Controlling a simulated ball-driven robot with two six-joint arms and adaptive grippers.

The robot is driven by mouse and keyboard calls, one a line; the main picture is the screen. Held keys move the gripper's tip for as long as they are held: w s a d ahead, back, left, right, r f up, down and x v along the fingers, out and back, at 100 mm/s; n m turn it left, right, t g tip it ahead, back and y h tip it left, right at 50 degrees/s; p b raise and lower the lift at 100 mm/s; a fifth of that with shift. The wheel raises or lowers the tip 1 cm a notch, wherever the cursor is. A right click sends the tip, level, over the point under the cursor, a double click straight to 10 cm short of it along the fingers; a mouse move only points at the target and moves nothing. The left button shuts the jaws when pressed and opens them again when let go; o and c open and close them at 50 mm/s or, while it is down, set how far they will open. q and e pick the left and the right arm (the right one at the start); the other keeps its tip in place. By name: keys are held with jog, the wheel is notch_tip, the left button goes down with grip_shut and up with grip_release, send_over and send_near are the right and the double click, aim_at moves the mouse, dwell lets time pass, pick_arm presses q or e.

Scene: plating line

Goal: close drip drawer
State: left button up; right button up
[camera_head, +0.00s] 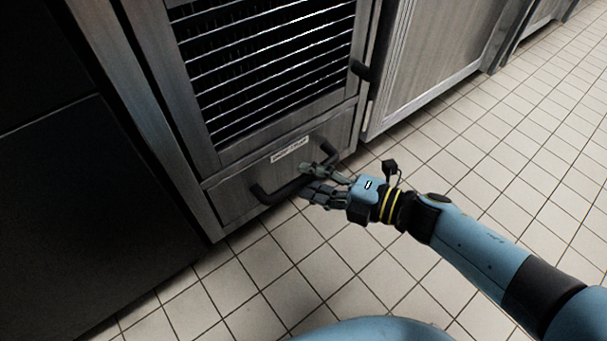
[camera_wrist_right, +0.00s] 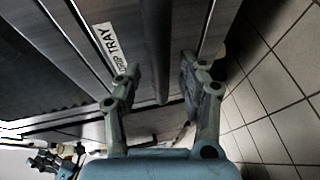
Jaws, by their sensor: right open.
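The drip drawer (camera_head: 236,196) is a low metal front with a white label (camera_head: 289,150) and a dark bar handle (camera_head: 270,194), under a slatted metal panel. In the head view my right gripper (camera_head: 305,182) is at the handle, its fingers overlapping it. In the right wrist view the label (camera_wrist_right: 109,47) reads "DRIP TRAY". There my right gripper (camera_wrist_right: 160,78) is open, with the dark handle (camera_wrist_right: 158,50) running between its fingers. I cannot tell whether the fingers touch it. Whether the drawer stands out from the cabinet is hard to tell.
A slatted panel (camera_head: 265,65) sits above the drawer, with a dark knob or handle (camera_head: 360,70) at its right. A metal cabinet (camera_head: 435,55) stands to the right and a dark unit (camera_head: 80,200) to the left. The tiled floor (camera_head: 480,150) in front is clear.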

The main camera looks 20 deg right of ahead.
jog(key=v, duration=0.9)
jog(key=shift+s+d, duration=0.2)
